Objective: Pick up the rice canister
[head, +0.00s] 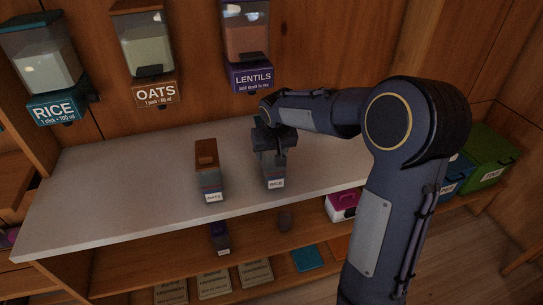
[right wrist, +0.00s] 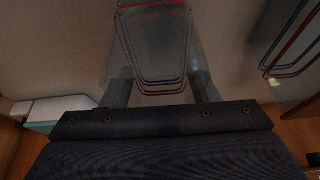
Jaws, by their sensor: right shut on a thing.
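The rice canister (head: 275,183) stands upright near the front edge of the white counter, its RICE label facing front. My right gripper (head: 274,150) comes down over it from above and is shut on it, hiding its upper part. In the right wrist view the clear canister (right wrist: 155,50) with red and blue lines shows between the two fingers (right wrist: 160,88). I cannot tell whether its base touches the counter. My left gripper is in neither view.
An oats canister (head: 207,172) with a brown lid stands just left on the counter (head: 110,190). Wall dispensers for rice (head: 52,108), oats (head: 155,93) and lentils (head: 252,78) hang behind. A lower shelf holds a small purple canister (head: 219,238). A green bin (head: 486,160) is at right. The counter's left is clear.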

